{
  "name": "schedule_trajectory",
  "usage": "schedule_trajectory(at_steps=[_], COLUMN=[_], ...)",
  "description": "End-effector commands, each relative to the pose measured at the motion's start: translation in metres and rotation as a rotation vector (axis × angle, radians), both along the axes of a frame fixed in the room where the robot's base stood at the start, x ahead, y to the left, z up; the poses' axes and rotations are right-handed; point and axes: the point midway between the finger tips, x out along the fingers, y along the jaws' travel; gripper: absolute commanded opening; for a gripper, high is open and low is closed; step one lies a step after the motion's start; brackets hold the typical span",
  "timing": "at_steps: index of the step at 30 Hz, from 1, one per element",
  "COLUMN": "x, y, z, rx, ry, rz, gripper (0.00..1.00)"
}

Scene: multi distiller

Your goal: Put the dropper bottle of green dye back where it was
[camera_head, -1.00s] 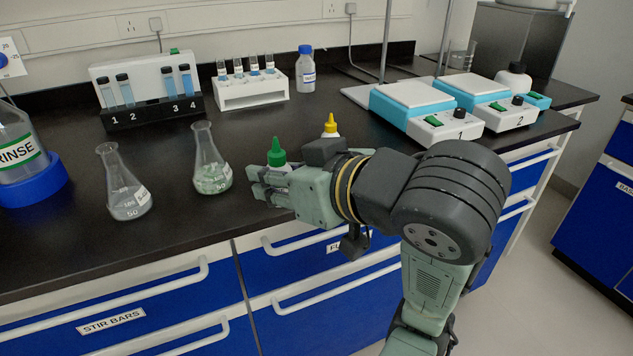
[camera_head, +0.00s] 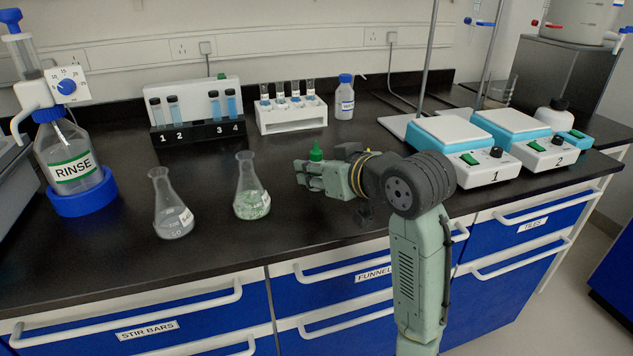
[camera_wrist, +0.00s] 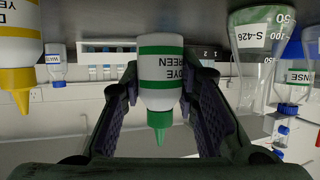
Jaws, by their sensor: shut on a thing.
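The white dropper bottle labelled dye green, with a green cap (camera_head: 316,152), is between the fingers of my gripper (camera_head: 308,178). The upside-down wrist view shows the bottle (camera_wrist: 160,72) upright with the gripper (camera_wrist: 160,95) shut around its sides. In the head view the fingers hide the bottle's body. I cannot tell whether its base touches the bench. A yellow-capped dye bottle (camera_wrist: 20,60) stands beside it in the wrist view; my arm hides it in the head view.
Two conical flasks (camera_head: 251,190) (camera_head: 171,208) stand left of my gripper. Behind are a numbered vial rack (camera_head: 198,132), a white tube rack (camera_head: 291,120) and a blue-capped bottle (camera_head: 345,100). Stirrers (camera_head: 450,140) are at right. Black bench (camera_head: 110,250) is clear in front.

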Motion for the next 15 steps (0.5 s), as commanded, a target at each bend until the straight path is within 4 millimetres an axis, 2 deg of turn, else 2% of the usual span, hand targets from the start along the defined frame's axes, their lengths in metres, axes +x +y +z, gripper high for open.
schedule_trajectory(at_steps=[6, 15], x=[0.000, 0.000], y=[-0.001, 0.000], z=[-0.029, -0.033], rx=[0.003, 0.001], ry=[0.004, -0.001], rz=[-0.002, -0.001], gripper=[0.12, 0.12])
